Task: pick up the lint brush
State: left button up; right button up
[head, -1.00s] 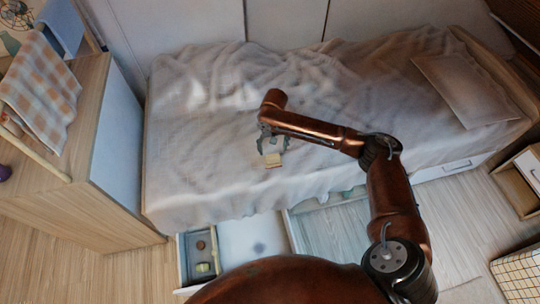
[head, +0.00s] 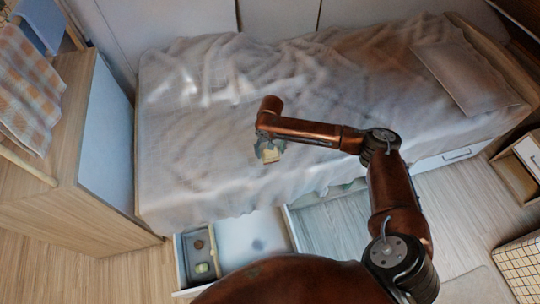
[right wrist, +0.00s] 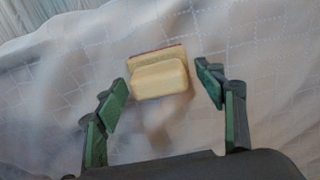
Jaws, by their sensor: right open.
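The lint brush (right wrist: 158,76) is a small cream block with a dark reddish edge along its far side. It lies on the pale bed cover (right wrist: 255,45). In the head view the brush (head: 271,155) shows just below my right gripper (head: 270,150), near the bed's front edge. In the right wrist view my right gripper (right wrist: 160,92) is open, with one green-padded finger on each side of the brush and gaps on both sides. The fingers do not touch it. My left gripper is not in view.
Below the bed, an open drawer (head: 245,232) holds a grey tray (head: 200,255) with small items. A wooden cabinet (head: 70,180) stands left of the bed. A pillow (head: 470,80) lies at the far right. The bed cover around the brush is clear.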

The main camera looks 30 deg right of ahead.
jog(key=shift+c, duration=0.7)
jog(key=c, duration=1.2)
jog(key=shift+o, duration=0.2)
jog(key=shift+r, duration=0.1)
jog(key=shift+r, duration=0.55)
notch_tip(320, 180, up, 2)
jog(key=shift+w+r+p, duration=0.1)
jog(key=shift+r+p, duration=0.15)
jog(key=shift+p, duration=0.5)
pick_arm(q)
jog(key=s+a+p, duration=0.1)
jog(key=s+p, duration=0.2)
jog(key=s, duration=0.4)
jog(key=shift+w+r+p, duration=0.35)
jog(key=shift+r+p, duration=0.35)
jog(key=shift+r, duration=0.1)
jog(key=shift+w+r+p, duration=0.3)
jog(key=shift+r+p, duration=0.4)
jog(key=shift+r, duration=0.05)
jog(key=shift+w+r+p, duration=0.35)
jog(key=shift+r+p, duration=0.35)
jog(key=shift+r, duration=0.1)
pick_arm(e)
jog(key=s+a+r, duration=0.4)
jog(key=s+r, duration=0.5)
jog(key=s, duration=0.4)
jog(key=shift+s+a+r, duration=0.15)
jog(key=shift+s+a, duration=0.05)
